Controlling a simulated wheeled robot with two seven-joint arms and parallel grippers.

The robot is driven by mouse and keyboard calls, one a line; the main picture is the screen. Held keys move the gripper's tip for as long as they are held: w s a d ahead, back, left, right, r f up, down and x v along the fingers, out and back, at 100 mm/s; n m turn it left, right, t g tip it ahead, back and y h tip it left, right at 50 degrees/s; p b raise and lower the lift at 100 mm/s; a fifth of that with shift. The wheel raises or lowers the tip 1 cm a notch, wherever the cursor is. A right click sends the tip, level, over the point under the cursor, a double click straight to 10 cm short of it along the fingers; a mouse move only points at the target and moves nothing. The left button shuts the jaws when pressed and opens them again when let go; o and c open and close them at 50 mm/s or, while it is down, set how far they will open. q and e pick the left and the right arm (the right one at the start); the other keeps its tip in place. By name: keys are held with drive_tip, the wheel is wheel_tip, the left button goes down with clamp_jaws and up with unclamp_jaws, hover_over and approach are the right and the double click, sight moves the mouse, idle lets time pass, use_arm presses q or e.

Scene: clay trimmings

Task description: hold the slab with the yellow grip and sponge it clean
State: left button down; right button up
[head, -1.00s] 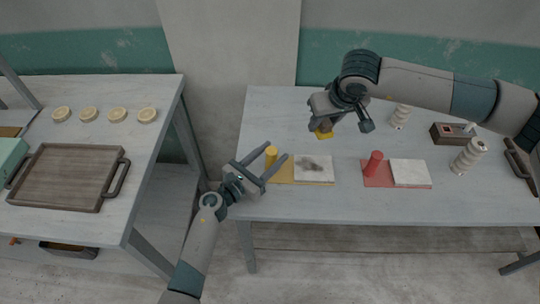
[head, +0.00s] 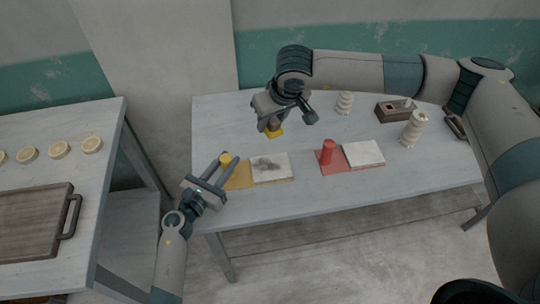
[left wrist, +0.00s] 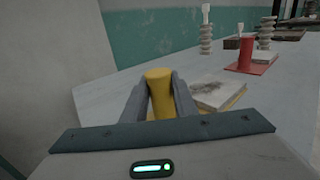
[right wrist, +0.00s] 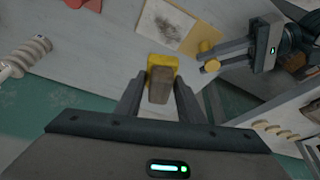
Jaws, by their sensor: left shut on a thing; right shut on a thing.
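The pale slab (head: 268,164), with a dark smudge on top, lies on a yellow board (head: 238,178). The upright yellow grip (head: 225,159) stands at the board's left end. My left gripper (head: 222,166) is shut on this grip, which also shows between its fingers in the left wrist view (left wrist: 159,92). My right gripper (head: 285,119) is shut on the sponge (head: 274,132), a yellow block with a brown top. In the right wrist view the sponge (right wrist: 161,72) sits between the fingertips. It is behind the slab, apart from it.
A red board (head: 331,168) with a red grip (head: 327,151) and a clean pale slab (head: 363,153) lies to the right. Ribbed pale pieces (head: 413,128) and a brown box (head: 394,111) stand farther right. A side table holds a brown tray (head: 35,215).

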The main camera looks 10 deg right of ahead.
drive_tip(key=f+m+h, duration=0.1)
drive_tip(key=m, duration=0.2)
drive_tip(key=shift+f, duration=0.4)
wheel_tip(320, 180, down, 2)
drive_tip(key=m+h, duration=0.1)
drive_tip(key=m, duration=0.2)
drive_tip(key=shift+m+h, duration=0.3)
drive_tip(key=shift+m, duration=0.1)
drive_tip(key=f+m+g+h, duration=0.1)
drive_tip(key=m+g, duration=0.1)
drive_tip(key=m, duration=0.4)
drive_tip(key=s+f+m+g+h, duration=0.1)
drive_tip(key=f+m+g, duration=0.1)
drive_tip(key=m, duration=0.5)
drive_tip(key=s+f+m+g, duration=0.1)
drive_tip(key=f+m+g, duration=0.1)
drive_tip(key=m, duration=0.5)
drive_tip(key=shift+h, duration=0.4)
